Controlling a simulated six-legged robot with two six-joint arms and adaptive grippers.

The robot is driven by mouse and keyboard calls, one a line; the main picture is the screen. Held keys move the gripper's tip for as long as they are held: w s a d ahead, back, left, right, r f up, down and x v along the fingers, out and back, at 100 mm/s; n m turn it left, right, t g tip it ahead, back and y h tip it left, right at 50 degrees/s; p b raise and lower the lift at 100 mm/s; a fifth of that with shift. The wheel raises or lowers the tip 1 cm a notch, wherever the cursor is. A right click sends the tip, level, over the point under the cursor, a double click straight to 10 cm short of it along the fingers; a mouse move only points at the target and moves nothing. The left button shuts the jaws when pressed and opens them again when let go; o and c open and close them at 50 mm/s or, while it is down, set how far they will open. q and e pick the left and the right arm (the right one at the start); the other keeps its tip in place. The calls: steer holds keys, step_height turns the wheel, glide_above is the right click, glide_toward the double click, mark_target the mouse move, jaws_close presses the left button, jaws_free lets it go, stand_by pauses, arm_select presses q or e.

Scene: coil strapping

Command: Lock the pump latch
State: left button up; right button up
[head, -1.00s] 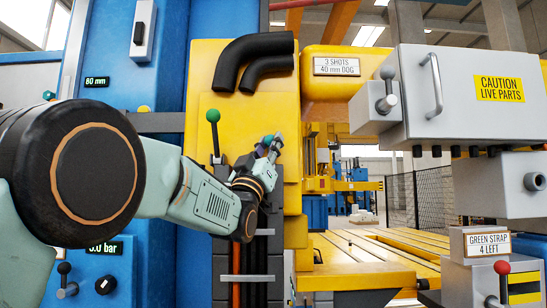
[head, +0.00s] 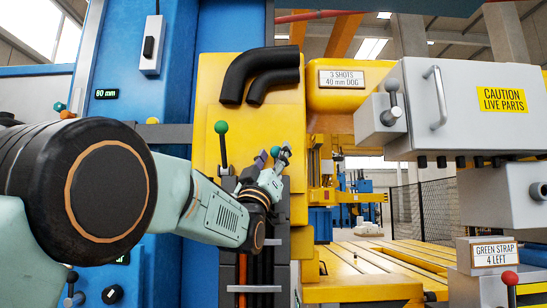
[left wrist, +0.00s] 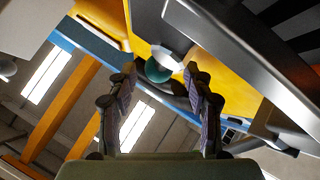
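A teal ball knob (head: 275,151) stands at the tips of my left gripper (head: 272,165), on the yellow and grey machine column in the head view. In the left wrist view the knob (left wrist: 158,70) lies ahead of and between the two fingers of my left gripper (left wrist: 160,95), with a whitish round part behind it. The fingers are spread, with clear space between them, and do not visibly touch the knob. No label marks the pump latch, so I cannot tell if this knob belongs to it. My right gripper is out of view.
A green-knobbed lever (head: 221,127) stands left of my gripper. Black bent pipes (head: 258,75) are above. A grey cabinet (head: 445,105) marked "CAUTION LIVE PARTS" juts out at the right. A red-knobbed lever (head: 509,279) is at the lower right. A yellow slatted bed (head: 375,262) lies beyond.

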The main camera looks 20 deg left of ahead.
arm_select(q)
steer(key=shift+w+d+f, duration=0.1)
steer(key=shift+w+f, duration=0.05)
steer(key=shift+w, duration=0.15)
steer(key=shift+s+f+y, duration=0.3)
steer(key=shift+s, duration=0.15)
steer(key=v, duration=1.1)
steer(key=shift+w+f, duration=0.1)
steer(key=shift+w, duration=0.05)
